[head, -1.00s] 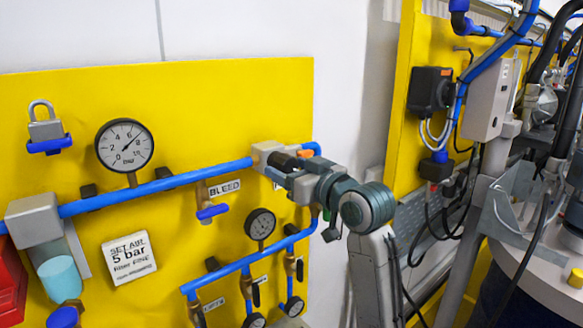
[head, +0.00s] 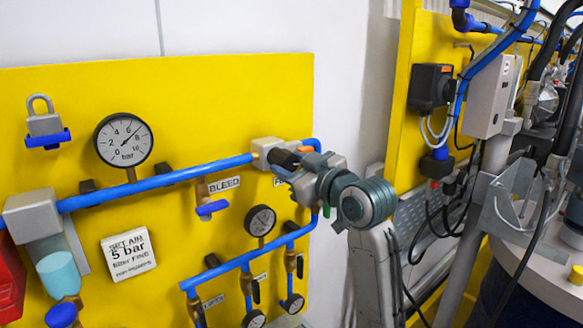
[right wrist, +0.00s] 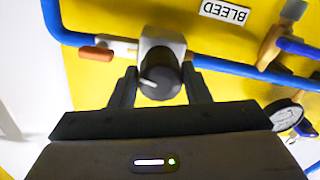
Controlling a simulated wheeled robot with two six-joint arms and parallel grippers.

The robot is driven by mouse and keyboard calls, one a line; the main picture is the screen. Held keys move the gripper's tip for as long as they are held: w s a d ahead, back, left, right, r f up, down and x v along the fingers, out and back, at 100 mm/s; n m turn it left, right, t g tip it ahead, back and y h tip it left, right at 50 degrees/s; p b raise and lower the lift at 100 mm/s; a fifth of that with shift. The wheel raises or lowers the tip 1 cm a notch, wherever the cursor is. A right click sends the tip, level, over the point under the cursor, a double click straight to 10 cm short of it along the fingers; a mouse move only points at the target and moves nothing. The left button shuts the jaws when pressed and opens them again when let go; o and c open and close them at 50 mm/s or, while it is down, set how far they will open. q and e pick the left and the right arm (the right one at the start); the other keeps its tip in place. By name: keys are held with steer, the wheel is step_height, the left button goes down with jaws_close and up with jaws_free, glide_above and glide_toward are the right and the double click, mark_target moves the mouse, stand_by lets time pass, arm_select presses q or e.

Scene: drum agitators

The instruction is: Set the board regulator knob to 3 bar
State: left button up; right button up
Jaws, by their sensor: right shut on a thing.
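The regulator (head: 266,148) is a grey block in the blue pipe near the top right of the yellow board. Its black round knob (right wrist: 160,76) has a pale pointer mark and faces my right wrist camera. My right gripper (right wrist: 160,88) is shut on the knob, one dark finger on each side. In the head view the right gripper (head: 300,163) partly covers the knob. A large round bar gauge (head: 123,140) sits left on the same pipe, its needle pointing up and right. My left gripper is not in view.
A smaller gauge (head: 260,220) and several valves sit on the lower pipe. A blue-handled bleed valve (head: 211,208) hangs left of the regulator. A white sign (head: 128,254) reads "SET AIR 5 bar". An orange part (right wrist: 97,54) lies close beside the regulator.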

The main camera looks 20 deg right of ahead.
steer(key=shift+n, duration=1.2)
steer(key=o, duration=1)
steer(key=shift+c, duration=0.2)
steer(key=shift+s+d+b, duration=0.1)
steer(key=shift+b, duration=0.3)
steer(key=b+v, duration=0.4)
steer(key=v, duration=0.6)
steer(key=shift+s+b, duration=0.3)
